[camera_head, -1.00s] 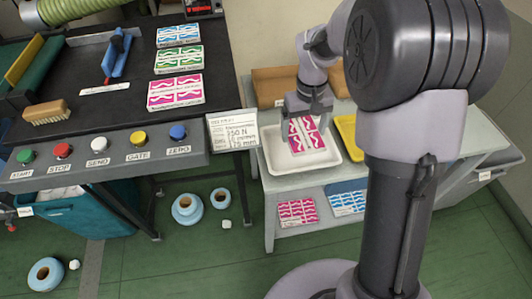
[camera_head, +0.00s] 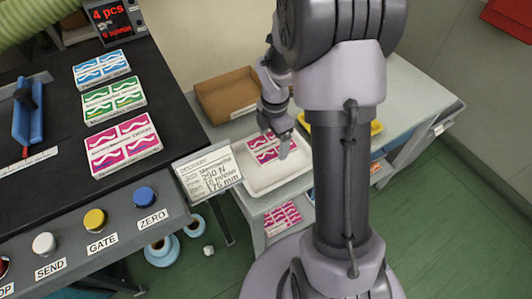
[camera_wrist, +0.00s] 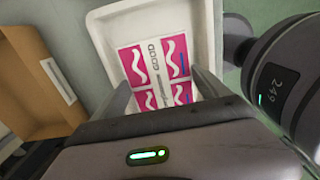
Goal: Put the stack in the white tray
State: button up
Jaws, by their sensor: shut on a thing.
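The pink-and-white stack (camera_head: 264,146) is at the white tray (camera_head: 275,184) on the grey bench. In the wrist view the stack (camera_wrist: 150,62) lies over the tray floor, inside the tray walls (camera_wrist: 103,38). My gripper (camera_head: 281,143) is above the stack, and its two fingers (camera_wrist: 162,92) stand on either side of it, shut on it. The stack looks about flat; I cannot tell whether it touches the tray floor. My gripper hides the near edge of the stack in the wrist view.
A brown cardboard box (camera_head: 226,95) stands behind the tray and a yellow tray (camera_head: 376,127) to its right. Another pink stack (camera_head: 282,217) is on the shelf below. Blue, green (camera_head: 113,101) and pink stacks lie on the black table. A sign card (camera_head: 207,171) stands left of the tray.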

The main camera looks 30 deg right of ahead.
aim_at(273, 154)
notch_tip(273, 154, down, 7)
jog(key=shift+f+b, duration=0.1)
jog(key=shift+b, duration=1.1)
jog(key=shift+r, duration=0.2)
jog(key=o, duration=1.4)
jog(key=shift+f, duration=0.15)
notch_tip(273, 154, up, 12)
jog(key=p, duration=0.5)
jog(key=shift+r, duration=0.2)
